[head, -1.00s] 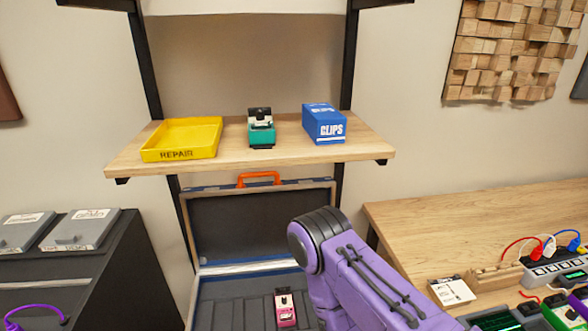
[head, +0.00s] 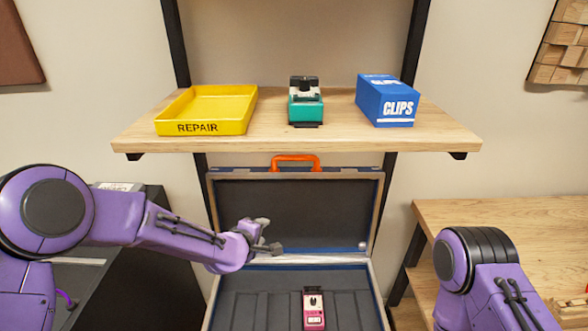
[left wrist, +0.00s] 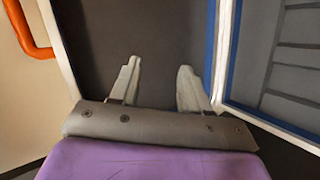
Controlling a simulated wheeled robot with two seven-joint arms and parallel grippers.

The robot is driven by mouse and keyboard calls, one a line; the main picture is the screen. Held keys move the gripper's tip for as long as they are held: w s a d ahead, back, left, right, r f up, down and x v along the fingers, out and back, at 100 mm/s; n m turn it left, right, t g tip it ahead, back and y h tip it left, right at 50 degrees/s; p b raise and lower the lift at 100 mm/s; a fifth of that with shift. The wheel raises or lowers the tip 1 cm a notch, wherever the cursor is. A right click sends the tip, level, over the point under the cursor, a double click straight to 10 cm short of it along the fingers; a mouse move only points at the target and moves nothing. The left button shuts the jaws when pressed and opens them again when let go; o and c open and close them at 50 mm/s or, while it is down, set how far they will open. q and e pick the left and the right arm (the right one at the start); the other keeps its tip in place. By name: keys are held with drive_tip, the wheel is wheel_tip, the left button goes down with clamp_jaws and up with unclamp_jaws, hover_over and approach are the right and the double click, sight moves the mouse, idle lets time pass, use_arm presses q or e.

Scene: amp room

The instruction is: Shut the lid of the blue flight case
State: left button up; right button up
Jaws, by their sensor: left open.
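The blue flight case (head: 375,290) stands open below the shelf, its lid (head: 300,212) raised upright at the back with an orange handle (head: 296,159) on its top edge. A pink pedal (head: 314,308) sits in the slotted base. My left gripper (head: 272,238) is in front of the lid's lower left part, open and empty. In the left wrist view its spread fingers (left wrist: 156,85) point at the lid's dark lining, with the orange handle at the left and the slotted base at the right. My right arm shows at the lower right; its gripper is out of view.
A wooden shelf (head: 290,140) above the case holds a yellow REPAIR tray (head: 203,127), a teal pedal (head: 306,108) and a blue CLIPS box (head: 386,104). A dark cabinet (head: 150,290) stands left, a wooden table (head: 500,225) right.

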sight(292, 159)
use_arm(q)
drive_tip(key=w+d+r+n+t+h, duration=0.1)
drive_tip(key=w+d+r, duration=0.25)
drive_tip(key=r, duration=0.45)
drive_tip(key=w+d+r+t+h, duration=0.15)
drive_tip(key=w+r, duration=0.25)
drive_tip(key=r, duration=0.5)
drive_tip(key=x, duration=0.3)
drive_tip(key=p+x, duration=0.1)
drive_tip(key=x, duration=0.4)
drive_tip(key=shift+w+f, duration=0.25)
drive_tip(key=shift+f, duration=0.15)
drive_tip(key=shift+w+d+f, duration=0.2)
drive_tip(key=shift+w+d, duration=0.1)
drive_tip(key=shift+w, duration=0.2)
clamp_jaws()
drive_tip(key=shift+n, duration=0.3)
